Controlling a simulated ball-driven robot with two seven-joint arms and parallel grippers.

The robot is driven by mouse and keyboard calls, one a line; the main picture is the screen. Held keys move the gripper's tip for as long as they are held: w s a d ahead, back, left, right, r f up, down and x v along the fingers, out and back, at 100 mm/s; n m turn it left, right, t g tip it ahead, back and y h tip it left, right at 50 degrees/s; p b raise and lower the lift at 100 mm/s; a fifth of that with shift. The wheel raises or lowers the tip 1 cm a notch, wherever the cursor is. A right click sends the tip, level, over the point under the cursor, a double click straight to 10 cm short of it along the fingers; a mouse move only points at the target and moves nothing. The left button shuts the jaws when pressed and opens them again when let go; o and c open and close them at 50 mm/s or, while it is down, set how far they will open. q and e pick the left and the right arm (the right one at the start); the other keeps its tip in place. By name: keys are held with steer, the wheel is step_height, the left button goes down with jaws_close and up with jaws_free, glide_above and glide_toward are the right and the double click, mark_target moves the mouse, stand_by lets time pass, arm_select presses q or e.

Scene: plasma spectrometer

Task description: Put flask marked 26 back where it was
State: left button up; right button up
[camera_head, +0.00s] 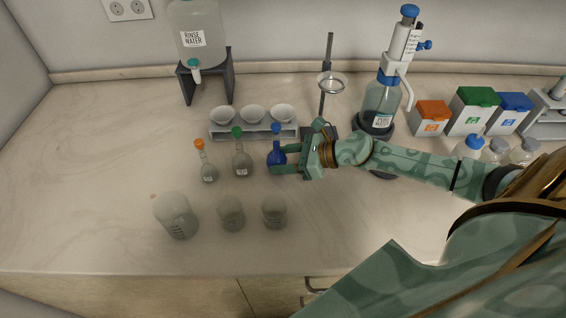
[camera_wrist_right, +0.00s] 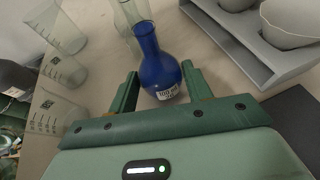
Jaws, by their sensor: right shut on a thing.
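My right gripper (camera_head: 290,160) reaches in from the right and is shut on a blue flask (camera_head: 276,158), with one finger on each side of its round body. In the right wrist view the blue flask (camera_wrist_right: 158,68) stands upright between the fingers (camera_wrist_right: 160,90); its white label is too small to read surely. I cannot tell whether its base touches the counter. No number 26 is legible. My left gripper is out of view.
Three beakers stand in front: a large one (camera_head: 176,216) and two smaller ones (camera_head: 231,213) (camera_head: 274,212). A grey rack (camera_head: 228,133) with three white bowls is behind the flasks. A ring stand (camera_head: 329,62) and a dispenser bottle (camera_head: 379,106) stand behind my arm. The left counter is clear.

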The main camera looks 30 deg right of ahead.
steer(key=shift+f, duration=0.25)
steer(key=shift+f, duration=0.2)
steer(key=o, duration=1.1)
steer(key=shift+c, duration=0.2)
steer(key=shift+r, duration=0.1)
steer(key=shift+r, duration=0.1)
steer(key=shift+s+d+r, duration=0.1)
steer(key=shift+s+d, duration=0.05)
steer(key=shift+s, duration=0.05)
steer(key=p+v, duration=0.1)
steer(key=v, duration=1)
steer(key=shift+s+d+r, duration=0.1)
steer(key=shift+s+r, duration=0.05)
steer(key=shift+s, duration=0.1)
